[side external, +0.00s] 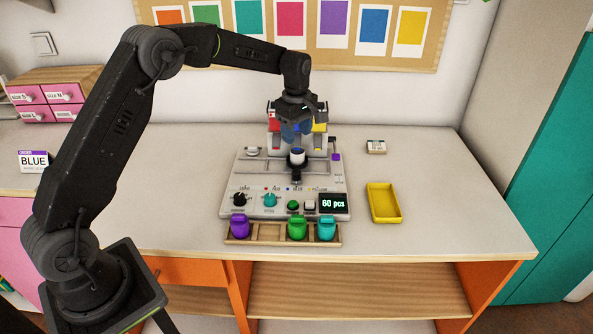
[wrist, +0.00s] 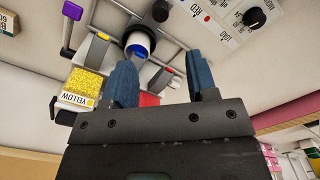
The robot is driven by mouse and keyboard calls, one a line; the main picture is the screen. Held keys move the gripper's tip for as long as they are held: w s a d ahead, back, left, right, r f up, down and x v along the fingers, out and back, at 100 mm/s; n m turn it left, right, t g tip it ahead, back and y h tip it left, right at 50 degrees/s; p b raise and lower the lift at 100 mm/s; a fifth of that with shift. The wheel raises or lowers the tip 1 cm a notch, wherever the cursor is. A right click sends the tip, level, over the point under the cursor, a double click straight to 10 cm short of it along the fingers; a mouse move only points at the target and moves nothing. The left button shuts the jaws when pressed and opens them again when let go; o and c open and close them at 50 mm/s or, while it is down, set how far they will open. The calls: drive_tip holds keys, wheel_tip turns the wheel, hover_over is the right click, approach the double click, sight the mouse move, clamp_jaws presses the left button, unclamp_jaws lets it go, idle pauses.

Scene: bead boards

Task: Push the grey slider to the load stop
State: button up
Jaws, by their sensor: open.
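The slider (side external: 296,175) shows as a dark grey knob and collar on the front of the board (side external: 328,180), near the middle of its stop scale. A white cup (side external: 297,156) with blue inside sits in the collar; it also shows in the wrist view (wrist: 139,46). The load stop label (side external: 243,188) is at the left end of the scale, beyond the red label. My gripper (side external: 297,139) is open and empty, above and just behind the cup. In the wrist view its blue fingertips (wrist: 158,65) are apart, and the cup is beside the left one.
Red, blue and yellow dispensers stand behind the cup, partly hidden by my gripper. A purple lever (side external: 336,156) is at the board's right. Knobs and a display (side external: 333,204) line the front. A wooden rack (side external: 268,234) holds coloured pieces. A yellow tray (side external: 384,203) lies right.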

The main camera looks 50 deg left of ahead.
sight(296, 171)
wheel_tip(296, 171, down, 13)
idle(0.4)
drive_tip(key=shift+c, duration=0.5)
clamp_jaws()
